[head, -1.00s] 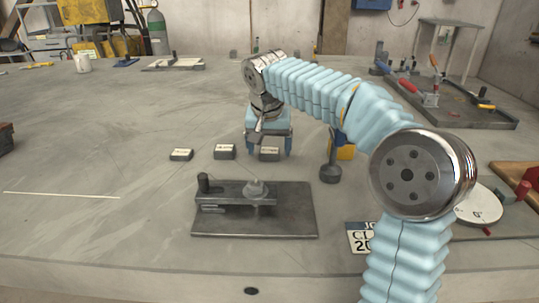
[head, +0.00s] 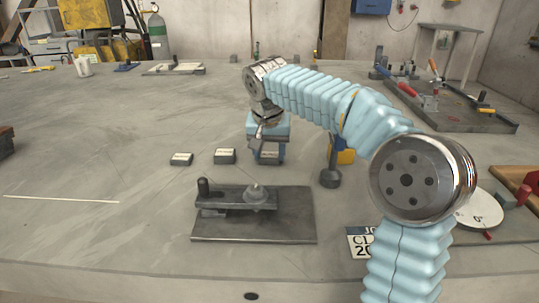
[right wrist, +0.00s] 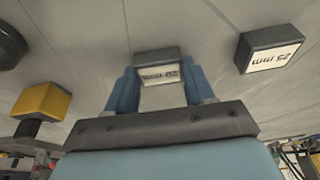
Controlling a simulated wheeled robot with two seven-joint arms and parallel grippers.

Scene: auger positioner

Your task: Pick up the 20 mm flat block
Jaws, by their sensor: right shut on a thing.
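The 20 mm flat block (head: 269,157) is a small dark block with a white label, at the right end of a short row on the table. My right gripper (head: 268,158) points down over it, with blue fingers closed on its two sides. In the right wrist view the block (right wrist: 158,80) sits between the fingertips (right wrist: 158,88); its label is upside down and hard to read. The block appears to be at table height; I cannot tell whether it touches the table. My left gripper is not in view.
The 25 mm block (right wrist: 270,50) shows beside the gripper, the middle block (head: 224,156) in the head view. Another block (head: 181,159) lies further left. A clamp fixture on a plate (head: 290,215) is in front. A dark round-based stand (head: 330,178) and yellow object (head: 345,155) are close right.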

